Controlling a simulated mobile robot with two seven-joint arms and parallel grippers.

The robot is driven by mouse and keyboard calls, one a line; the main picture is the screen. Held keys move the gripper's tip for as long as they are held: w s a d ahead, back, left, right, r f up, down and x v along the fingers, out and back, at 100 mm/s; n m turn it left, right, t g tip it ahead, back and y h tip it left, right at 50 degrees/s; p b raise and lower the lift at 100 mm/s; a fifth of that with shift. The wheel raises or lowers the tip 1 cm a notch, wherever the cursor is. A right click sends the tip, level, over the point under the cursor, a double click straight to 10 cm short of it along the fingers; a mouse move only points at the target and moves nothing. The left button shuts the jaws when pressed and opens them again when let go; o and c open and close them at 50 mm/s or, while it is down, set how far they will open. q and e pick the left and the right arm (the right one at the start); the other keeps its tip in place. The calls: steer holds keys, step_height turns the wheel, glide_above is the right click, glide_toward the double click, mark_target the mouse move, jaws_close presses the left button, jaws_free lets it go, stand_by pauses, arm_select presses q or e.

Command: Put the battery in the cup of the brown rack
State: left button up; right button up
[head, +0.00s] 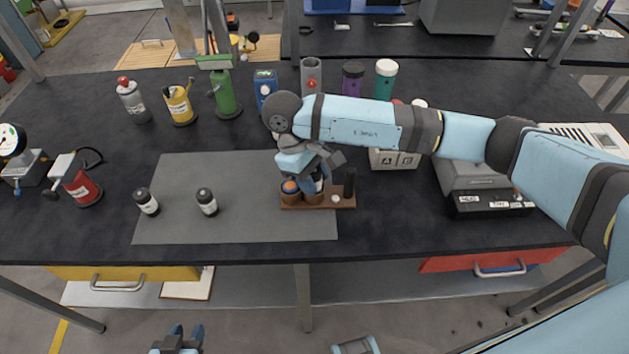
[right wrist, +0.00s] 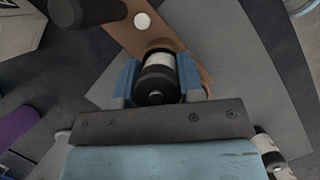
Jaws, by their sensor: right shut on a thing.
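The brown rack (head: 345,204) stands at the right edge of the grey mat. It has cups at its left and middle, a black post (head: 349,183) at its right end and a small white disc. An orange-and-blue item (head: 290,187) sits in the left cup. My right gripper (head: 312,176) is over the rack, shut on the battery, a black-and-white cylinder (right wrist: 158,78). The battery is at the middle cup; its lower end is hidden, so I cannot tell how deep it sits. My left gripper (head: 178,338) is open and empty at the bottom edge, off the table.
Two black-and-white cylinders (head: 147,202) (head: 207,202) stand on the grey mat (head: 235,228). Several bottles and cans line the back, including a green one (head: 226,96). A grey box marked A and B (head: 394,159) stands behind right of the rack.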

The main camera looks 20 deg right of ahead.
arm_select(q)
steer(key=shift+d+f+b, duration=0.1)
steer(key=shift+f+b, duration=0.45)
steer(key=shift+f, duration=0.15)
arm_select(e)
steer(key=x, duration=0.3)
steer(key=shift+s+a+f, duration=0.15)
steer(key=shift+a+f, duration=0.1)
arm_select(q)
steer(key=shift+r, duration=0.1)
arm_select(e)
steer(key=o, duration=0.9)
steer(key=shift+o, duration=0.3)
steer(key=shift+r+p, duration=0.65)
steer(key=shift+p, duration=0.35)
steer(key=shift+w+a+r, duration=0.15)
steer(key=shift+w+r, duration=0.1)
steer(key=shift+o, duration=0.4)
steer(key=w+r, duration=0.1)
steer(key=w+a+r+b, duration=0.1)
steer(key=r, duration=0.1)
steer(key=shift+w, duration=0.25)
arm_select(q)
steer(key=shift+w+r, duration=0.25)
steer(key=shift+w, duration=0.15)
arm_select(e)
steer(key=v, duration=0.8)
steer(key=shift+s+r, duration=0.2)
